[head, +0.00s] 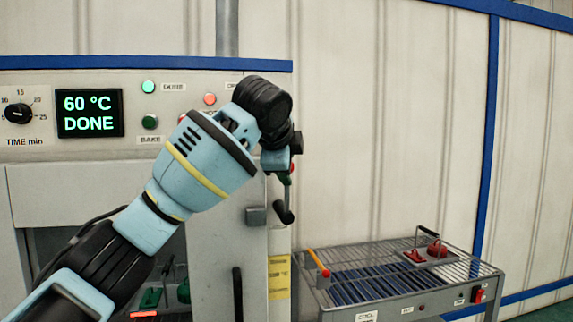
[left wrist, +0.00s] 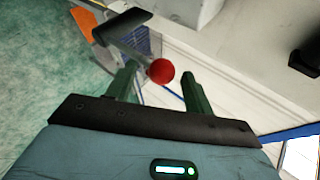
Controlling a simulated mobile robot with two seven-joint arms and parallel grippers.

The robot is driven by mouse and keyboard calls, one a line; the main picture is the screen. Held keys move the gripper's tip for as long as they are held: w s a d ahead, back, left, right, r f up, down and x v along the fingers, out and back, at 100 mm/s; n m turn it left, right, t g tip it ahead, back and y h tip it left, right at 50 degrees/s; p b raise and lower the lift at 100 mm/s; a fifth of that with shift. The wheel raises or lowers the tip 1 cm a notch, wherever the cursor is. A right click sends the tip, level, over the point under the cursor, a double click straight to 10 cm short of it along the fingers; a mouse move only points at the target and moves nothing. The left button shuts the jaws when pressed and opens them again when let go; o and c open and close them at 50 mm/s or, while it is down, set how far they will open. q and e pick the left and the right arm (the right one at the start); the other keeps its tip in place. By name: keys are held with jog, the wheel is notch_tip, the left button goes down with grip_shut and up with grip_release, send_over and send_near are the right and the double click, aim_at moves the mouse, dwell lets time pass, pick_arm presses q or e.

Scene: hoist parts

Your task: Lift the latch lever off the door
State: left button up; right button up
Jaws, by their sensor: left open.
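The latch lever (head: 284,212) shows in the head view as a dark bent piece at the right edge of the oven front, just below my left gripper (head: 286,178). My arm hides its upper part. In the left wrist view a red ball knob (left wrist: 161,71) on a grey rod appears between the green fingers of my left gripper (left wrist: 160,75). The fingers are open and stand apart on either side of the knob; contact is not visible. The grey oven door (head: 213,250) is partly behind my arm. My right gripper is not in view.
A wire-topped cart (head: 400,275) with an orange handle (head: 318,262) and red parts (head: 437,248) stands right of the oven. The control panel display (head: 89,113) reads 60 °C DONE. A dark vertical handle (head: 238,293) is low on the oven front. Wall space above the cart is clear.

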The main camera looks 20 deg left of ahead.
pick_arm(q)
jog(key=v, duration=0.7)
jog(key=shift+s+r, duration=0.2)
jog(key=shift+s, duration=0.05)
dwell(0.6)
